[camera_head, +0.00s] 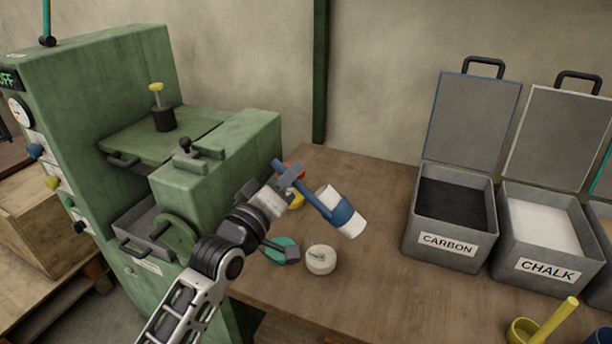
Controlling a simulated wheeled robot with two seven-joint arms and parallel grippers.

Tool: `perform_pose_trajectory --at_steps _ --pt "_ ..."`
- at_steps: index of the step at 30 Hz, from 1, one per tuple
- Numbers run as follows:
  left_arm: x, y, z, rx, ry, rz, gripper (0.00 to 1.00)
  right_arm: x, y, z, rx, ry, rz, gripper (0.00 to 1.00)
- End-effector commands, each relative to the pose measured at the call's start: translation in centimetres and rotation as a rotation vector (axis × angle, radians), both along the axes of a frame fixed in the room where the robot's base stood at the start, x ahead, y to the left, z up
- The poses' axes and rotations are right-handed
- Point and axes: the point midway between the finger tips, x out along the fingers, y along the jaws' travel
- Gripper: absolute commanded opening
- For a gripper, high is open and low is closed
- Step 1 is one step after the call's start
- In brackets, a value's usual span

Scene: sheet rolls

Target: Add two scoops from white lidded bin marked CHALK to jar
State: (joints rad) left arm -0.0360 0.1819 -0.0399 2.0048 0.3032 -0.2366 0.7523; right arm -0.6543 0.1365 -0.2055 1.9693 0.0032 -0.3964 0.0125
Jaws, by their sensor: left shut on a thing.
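My left gripper (287,181) is shut on the blue handle (313,197) of a tool above the table. At the handle's lower end is a tilted white cylinder with a blue band (342,214); I cannot tell whether it is one piece with the handle. A small round whitish pot (320,259), possibly the jar, stands on the table below; its contents are unclear. The grey bin marked CHALK (546,270) stands at the right, its pale-edged lid (557,138) raised, with white material (543,226) inside. My right gripper is not in view.
A bin marked CARBON (447,242) with black contents stands open left of CHALK. A yellow-handled scoop (558,319) is at the lower right. A green machine (215,160) stands at the left. A teal round item (279,251) lies by the pot. The wooden table's middle (375,270) is clear.

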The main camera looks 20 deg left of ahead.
Motion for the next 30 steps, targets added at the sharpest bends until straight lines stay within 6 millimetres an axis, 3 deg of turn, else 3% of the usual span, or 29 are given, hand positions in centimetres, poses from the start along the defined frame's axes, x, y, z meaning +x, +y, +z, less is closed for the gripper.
perform_pose_trajectory --at_steps 1,10,24,30 --pt "0.0 0.5 -1.7 -0.062 -0.003 0.002 0.0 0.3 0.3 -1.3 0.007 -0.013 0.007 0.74" --pt "0.0 3.1 -5.2 -0.45 0.004 0.0 0.0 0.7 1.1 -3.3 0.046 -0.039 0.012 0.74" --pt "0.1 4.3 -10.7 -0.97 0.019 0.0 0.0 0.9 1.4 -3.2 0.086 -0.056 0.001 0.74" --pt "0.1 4.3 -11.7 -1.078 0.02 -0.002 0.0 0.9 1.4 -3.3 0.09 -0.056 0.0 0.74"
